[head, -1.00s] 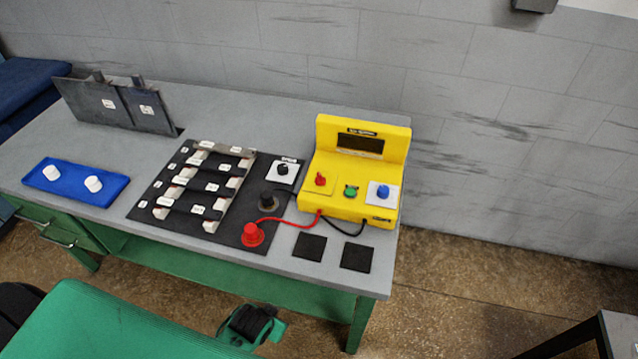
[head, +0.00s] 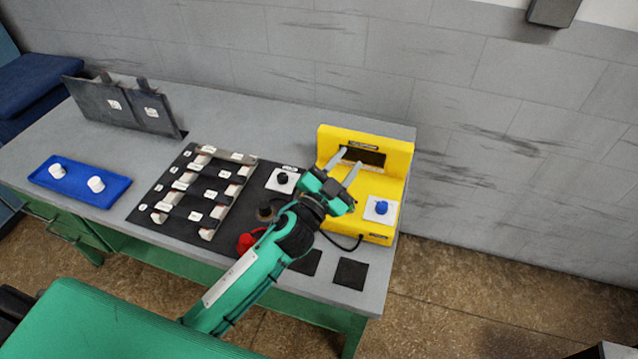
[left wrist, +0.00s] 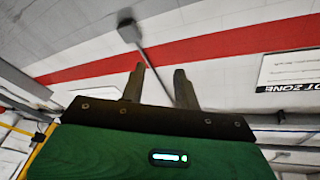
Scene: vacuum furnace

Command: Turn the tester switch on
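The yellow tester (head: 385,157) stands at the right end of the grey table, with a dark display window (head: 372,156) on its raised back. A blue knob on a white plate (head: 382,207) shows at its right. The red knob and green button are hidden behind my left gripper. My left gripper (head: 347,160) is over the tester's front in the head view, its fingers apart, pointing toward the display. I cannot tell whether it touches the tester. In the left wrist view its fingers (left wrist: 158,84) are spread with nothing between them. My right gripper is not in view.
A black board (head: 165,215) with several labelled strips lies left of the tester, beside a black knob on a white plate (head: 283,180). A blue tray (head: 75,188) holds two white knobs. Black square (head: 350,273) lies at front.

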